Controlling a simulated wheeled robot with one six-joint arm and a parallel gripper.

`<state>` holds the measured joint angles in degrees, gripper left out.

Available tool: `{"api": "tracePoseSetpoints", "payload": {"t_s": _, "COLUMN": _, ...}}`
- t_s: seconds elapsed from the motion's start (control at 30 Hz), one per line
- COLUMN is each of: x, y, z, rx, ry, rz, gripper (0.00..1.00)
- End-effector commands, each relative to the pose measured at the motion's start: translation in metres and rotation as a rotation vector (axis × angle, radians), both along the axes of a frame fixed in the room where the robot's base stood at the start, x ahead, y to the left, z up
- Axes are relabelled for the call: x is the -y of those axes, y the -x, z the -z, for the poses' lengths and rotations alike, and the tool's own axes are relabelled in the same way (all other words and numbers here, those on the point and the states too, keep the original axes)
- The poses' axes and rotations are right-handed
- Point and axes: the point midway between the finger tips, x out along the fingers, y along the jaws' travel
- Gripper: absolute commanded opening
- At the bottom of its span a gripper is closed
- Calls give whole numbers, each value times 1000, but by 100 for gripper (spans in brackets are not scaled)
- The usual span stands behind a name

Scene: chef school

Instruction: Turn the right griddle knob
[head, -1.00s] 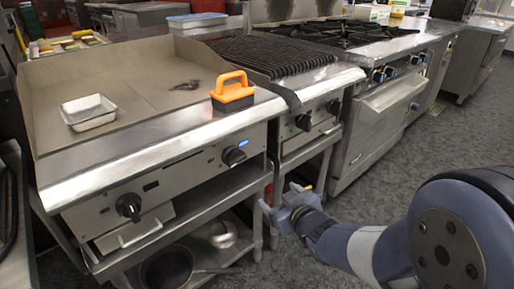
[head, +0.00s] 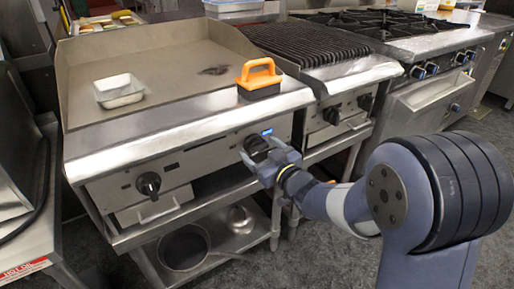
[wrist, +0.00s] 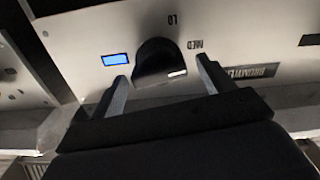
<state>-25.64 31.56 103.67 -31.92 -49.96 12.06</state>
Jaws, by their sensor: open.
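The griddle (head: 175,85) stands at the left with a steel front panel. Its right knob (head: 256,146) is black and sits beside a small lit blue display (head: 267,132). In the wrist view the knob (wrist: 157,60) shows between my two fingers, with LO and MED marks around it and the blue display (wrist: 115,59) to its left. My gripper (head: 258,157) is open at the right knob, with a finger on either side in the wrist view (wrist: 163,88). Whether the fingers touch the knob I cannot tell. The left griddle knob (head: 148,184) is apart from my gripper.
An orange-handled scraper block (head: 259,75) and a small white tray (head: 119,91) rest on the griddle. A charbroiler (head: 312,50) and a burner range (head: 385,25) stand to the right. A pan (head: 184,247) lies on the shelf below. Grey floor is open in front.

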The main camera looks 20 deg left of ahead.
Motion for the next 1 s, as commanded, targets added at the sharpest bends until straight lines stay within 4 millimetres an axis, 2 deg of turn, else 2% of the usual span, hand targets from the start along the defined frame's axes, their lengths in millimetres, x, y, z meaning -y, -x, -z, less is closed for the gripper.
{"api": "tracePoseSetpoints", "payload": {"t_s": 0.2, "x": -15, "y": -13, "z": 1, "rx": -1, "ry": 0, "rz": 1, "gripper": 76}}
{"api": "tracePoseSetpoints", "payload": {"t_s": 0.53, "x": -17, "y": -15, "z": 0, "rx": -1, "ry": 0, "rz": 1, "gripper": 76}}
{"api": "tracePoseSetpoints", "payload": {"t_s": 1.0, "x": -17, "y": -15, "z": 0, "rx": -1, "ry": 1, "rz": 1, "gripper": 39}}
